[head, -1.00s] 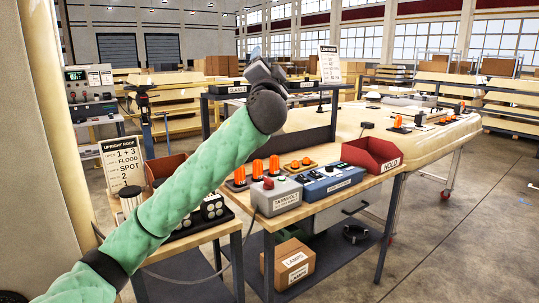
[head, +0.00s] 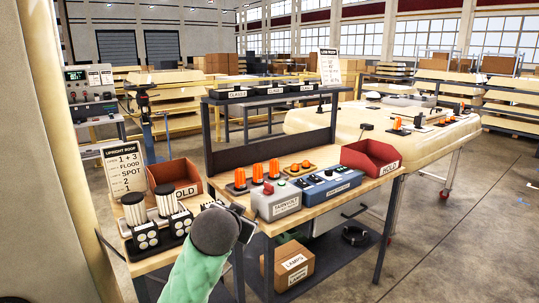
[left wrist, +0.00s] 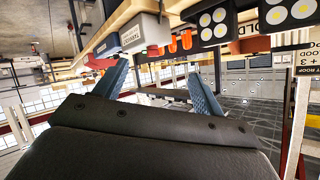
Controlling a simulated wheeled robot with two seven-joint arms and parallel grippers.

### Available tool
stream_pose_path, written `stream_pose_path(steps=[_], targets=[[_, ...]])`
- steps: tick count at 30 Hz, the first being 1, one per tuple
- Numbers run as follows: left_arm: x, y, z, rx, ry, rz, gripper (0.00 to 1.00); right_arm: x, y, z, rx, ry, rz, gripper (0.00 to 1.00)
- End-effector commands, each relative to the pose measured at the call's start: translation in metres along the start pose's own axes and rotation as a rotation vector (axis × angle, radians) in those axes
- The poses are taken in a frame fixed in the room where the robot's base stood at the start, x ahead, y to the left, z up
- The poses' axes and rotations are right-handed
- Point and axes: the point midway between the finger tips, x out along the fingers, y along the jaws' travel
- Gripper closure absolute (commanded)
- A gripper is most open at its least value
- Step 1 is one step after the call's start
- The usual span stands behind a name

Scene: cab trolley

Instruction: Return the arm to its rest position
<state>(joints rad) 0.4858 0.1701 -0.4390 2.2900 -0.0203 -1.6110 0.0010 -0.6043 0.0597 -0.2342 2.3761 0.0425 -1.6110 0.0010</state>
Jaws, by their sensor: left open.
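My left arm comes up from the bottom of the head view in a green sleeve. Its dark wrist and left gripper (head: 241,222) are low, in front of the bench's near edge. In the left wrist view the two blue fingers of the left gripper (left wrist: 156,88) stand wide apart with nothing between them. The wrist picture is upside down, with the bench edge along its top. My right gripper is in neither view.
The wooden bench holds a grey tester box (head: 279,200), a blue box (head: 328,186), orange beacons (head: 257,173) and a red HOLD bin (head: 371,157). Lamps (head: 147,236) and a red OLD bin (head: 175,176) stand left. A LAMPS carton (head: 291,267) sits below.

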Motion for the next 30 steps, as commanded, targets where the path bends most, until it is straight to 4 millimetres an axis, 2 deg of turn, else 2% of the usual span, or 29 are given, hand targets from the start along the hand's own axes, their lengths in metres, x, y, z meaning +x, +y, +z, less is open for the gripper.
stream_pose_path(steps=[1, 17, 30], targets=[[-0.003, 0.005, 0.016, -0.019, -0.022, 0.024, 0.30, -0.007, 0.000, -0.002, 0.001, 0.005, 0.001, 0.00], [-0.038, 0.047, 0.173, -0.191, -0.234, 0.152, 0.30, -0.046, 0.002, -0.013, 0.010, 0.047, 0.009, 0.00], [-0.083, 0.093, 0.314, -0.299, -0.492, 0.210, 0.30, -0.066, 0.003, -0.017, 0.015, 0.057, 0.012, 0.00]])
